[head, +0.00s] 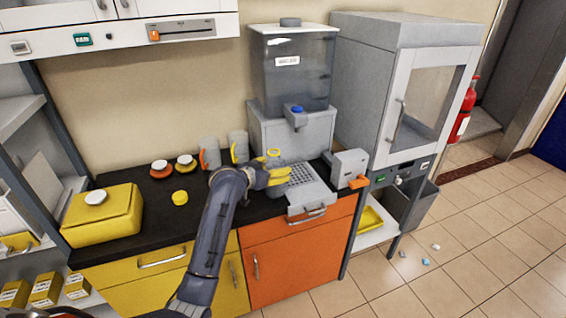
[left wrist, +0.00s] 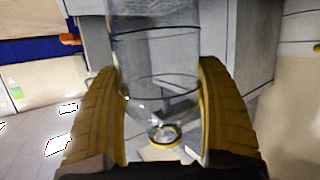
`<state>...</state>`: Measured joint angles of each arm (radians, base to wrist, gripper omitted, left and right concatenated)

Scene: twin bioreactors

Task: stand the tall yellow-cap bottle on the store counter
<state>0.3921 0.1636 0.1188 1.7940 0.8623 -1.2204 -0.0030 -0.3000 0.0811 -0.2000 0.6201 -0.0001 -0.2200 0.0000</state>
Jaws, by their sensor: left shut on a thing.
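My left gripper (head: 280,175) has yellow fingers and is over the dark counter (head: 226,222), in front of the grey dispenser machine. It is shut on a clear bottle (left wrist: 158,85), which fills the space between the fingers in the left wrist view. The bottle's yellow cap (left wrist: 165,134) shows low in that view, and a yellow ring (head: 272,152) shows just above the fingers in the head view. Most of the bottle is hard to make out in the head view. I cannot tell whether its base touches anything. My right gripper is not in view.
A yellow box (head: 108,222), a small yellow piece (head: 180,198) and two grey containers (head: 209,152) (head: 238,146) stand on the counter. The dispenser (head: 290,130) and a perforated tray (head: 302,176) are close by the gripper. A small grey unit (head: 348,166) stands right. Small bits lie on the floor.

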